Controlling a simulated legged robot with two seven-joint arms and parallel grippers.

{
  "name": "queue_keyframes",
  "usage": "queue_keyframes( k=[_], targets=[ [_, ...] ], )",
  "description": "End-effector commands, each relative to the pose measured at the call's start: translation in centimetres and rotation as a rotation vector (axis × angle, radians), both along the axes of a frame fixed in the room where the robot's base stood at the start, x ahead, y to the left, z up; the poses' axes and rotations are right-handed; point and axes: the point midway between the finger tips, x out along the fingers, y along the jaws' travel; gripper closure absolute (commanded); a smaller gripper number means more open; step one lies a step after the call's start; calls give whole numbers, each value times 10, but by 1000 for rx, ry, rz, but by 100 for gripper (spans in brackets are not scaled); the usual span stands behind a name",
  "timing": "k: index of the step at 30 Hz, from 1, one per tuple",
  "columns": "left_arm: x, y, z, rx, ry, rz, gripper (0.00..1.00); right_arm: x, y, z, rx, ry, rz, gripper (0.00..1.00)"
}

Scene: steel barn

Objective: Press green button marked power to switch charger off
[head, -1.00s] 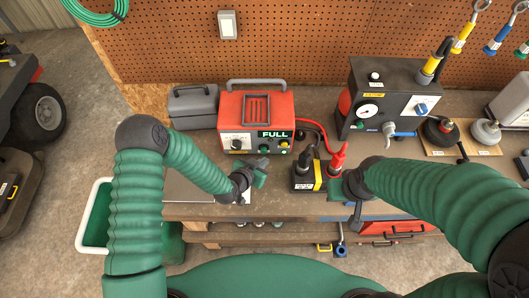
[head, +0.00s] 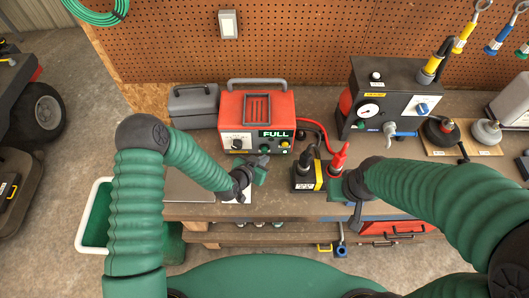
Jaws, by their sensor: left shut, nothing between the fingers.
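The red charger (head: 257,108) stands on the bench against the pegboard. Its front panel has a dial (head: 236,143), a lit FULL sign (head: 276,133) and small round buttons in green and yellow along the lower right. Their labels are too small to read, so I cannot tell which is marked power. My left gripper (head: 262,171) is shut and empty, just in front of the charger's lower front and apart from the panel. My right gripper (head: 355,214) hangs at the bench front beside the battery; its fingers are mostly hidden by the arm.
A black battery (head: 306,177) with a red clamp (head: 338,157) stands right of my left gripper. A grey case (head: 193,108) sits left of the charger. A dark machine with a gauge (head: 385,100) stands to the right.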

Motion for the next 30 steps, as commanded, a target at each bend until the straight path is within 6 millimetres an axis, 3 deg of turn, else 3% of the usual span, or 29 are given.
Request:
queue_keyframes(
  k=[30],
  targets=[
    [11, 0, 0, 0, -1, -1, 100, 0, 0, -5, 0, 0, 0, 100]
  ],
)
